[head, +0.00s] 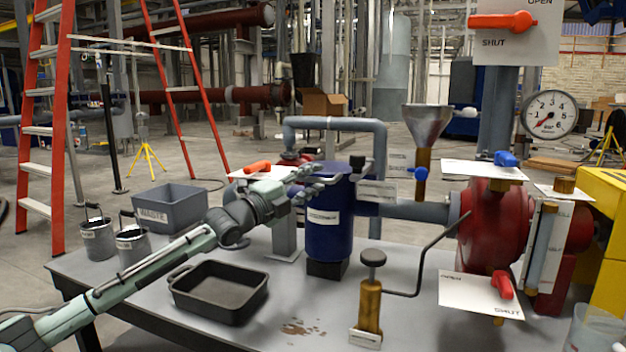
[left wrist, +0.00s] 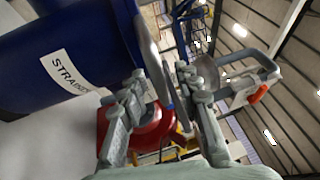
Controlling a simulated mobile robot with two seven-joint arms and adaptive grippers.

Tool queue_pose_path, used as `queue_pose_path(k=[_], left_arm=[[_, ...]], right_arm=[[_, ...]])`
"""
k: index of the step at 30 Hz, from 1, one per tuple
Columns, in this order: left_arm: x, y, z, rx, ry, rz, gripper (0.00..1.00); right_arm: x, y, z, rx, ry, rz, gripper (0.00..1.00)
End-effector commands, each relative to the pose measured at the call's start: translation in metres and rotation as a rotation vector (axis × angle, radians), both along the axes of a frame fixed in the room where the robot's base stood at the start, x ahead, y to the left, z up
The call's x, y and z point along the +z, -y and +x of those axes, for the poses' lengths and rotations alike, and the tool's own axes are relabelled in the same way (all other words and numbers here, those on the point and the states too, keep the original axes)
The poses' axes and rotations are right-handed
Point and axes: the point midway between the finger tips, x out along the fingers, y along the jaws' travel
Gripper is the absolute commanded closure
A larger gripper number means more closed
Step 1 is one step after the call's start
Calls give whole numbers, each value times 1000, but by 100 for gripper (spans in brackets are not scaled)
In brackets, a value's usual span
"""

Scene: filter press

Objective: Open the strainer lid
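The strainer is a dark blue upright cylinder (head: 328,238) with a white label, standing on the grey bench. Its lid (head: 345,168) sits on top and is partly hidden by my left gripper (head: 322,180). In the left wrist view the strainer body (left wrist: 75,62) fills the upper left, and the lid's thin grey edge (left wrist: 153,55) shows past the fingers. My left gripper (left wrist: 163,78) has its fingers apart, with the lid edge seen between the tips; contact cannot be told. My right gripper is not in view.
A black tray (head: 218,318) and grey waste bin (head: 168,221) stand left on the bench. A brass hand pump (head: 369,305), red pump housing (head: 487,235) and pipework (head: 335,124) crowd the right and back. A funnel (head: 427,122) stands behind.

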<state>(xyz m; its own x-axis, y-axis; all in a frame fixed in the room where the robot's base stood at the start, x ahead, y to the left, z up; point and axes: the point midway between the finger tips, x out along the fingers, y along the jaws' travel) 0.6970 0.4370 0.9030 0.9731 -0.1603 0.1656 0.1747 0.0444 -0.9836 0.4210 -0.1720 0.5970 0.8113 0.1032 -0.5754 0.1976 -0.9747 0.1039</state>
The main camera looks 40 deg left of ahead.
Motion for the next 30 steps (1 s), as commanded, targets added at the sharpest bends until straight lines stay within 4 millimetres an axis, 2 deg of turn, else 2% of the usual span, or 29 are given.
queue_pose_path(k=[11,19,30], left_arm=[[0,1,4,0,-1,1,68],[0,1,3,0,-1,0,100],[0,1,3,0,-1,0,100]], right_arm=[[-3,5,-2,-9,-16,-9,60],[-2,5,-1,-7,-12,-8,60],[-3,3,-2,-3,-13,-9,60]])
